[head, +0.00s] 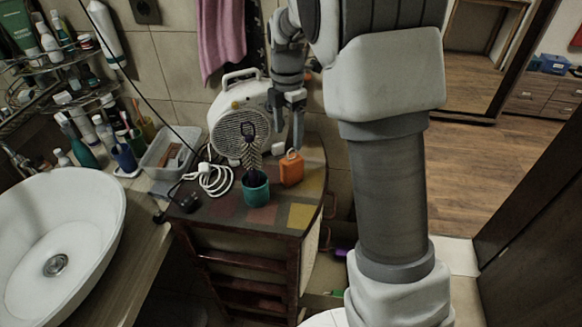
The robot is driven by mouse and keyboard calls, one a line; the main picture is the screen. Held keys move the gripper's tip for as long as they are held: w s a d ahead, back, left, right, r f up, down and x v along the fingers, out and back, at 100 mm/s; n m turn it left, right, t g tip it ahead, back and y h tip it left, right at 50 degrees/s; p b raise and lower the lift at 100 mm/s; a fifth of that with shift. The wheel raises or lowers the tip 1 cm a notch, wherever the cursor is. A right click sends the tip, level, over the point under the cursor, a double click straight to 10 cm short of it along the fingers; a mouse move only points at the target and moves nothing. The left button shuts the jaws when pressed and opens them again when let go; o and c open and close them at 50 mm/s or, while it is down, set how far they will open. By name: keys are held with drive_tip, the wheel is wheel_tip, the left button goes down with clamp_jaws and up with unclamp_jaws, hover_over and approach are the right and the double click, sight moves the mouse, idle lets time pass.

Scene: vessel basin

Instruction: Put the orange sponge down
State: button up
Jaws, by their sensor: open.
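The orange sponge (291,170) stands upright on the patterned top of a small wooden cabinet (263,216), just right of a teal cup (256,191). A small loop shows at the sponge's top. My gripper (289,136) is open and points down just above and behind the sponge. The right finger reaches close to the sponge's top; I cannot tell whether it touches. Nothing shows between the fingers.
A dark, spiky item stands in the teal cup. A white heater-like appliance (237,118) and a coiled white cable (215,180) are behind and left. A white basin (70,235) is at far left. The cabinet top's front right corner (303,214) is clear.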

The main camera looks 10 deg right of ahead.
sight(289, 161)
wheel_tip(289, 161, down, 8)
drive_tip(key=shift+f, duration=0.1)
drive_tip(key=shift+w+d+f+p, duration=0.15)
drive_tip(key=shift+f+p, duration=0.2)
drive_tip(key=shift+f, duration=1.15)
drive_tip(key=shift+w+d+f+p, duration=0.1)
drive_tip(key=shift+f+p, duration=0.25)
drive_tip(key=shift+f, duration=1.1)
clamp_jaws()
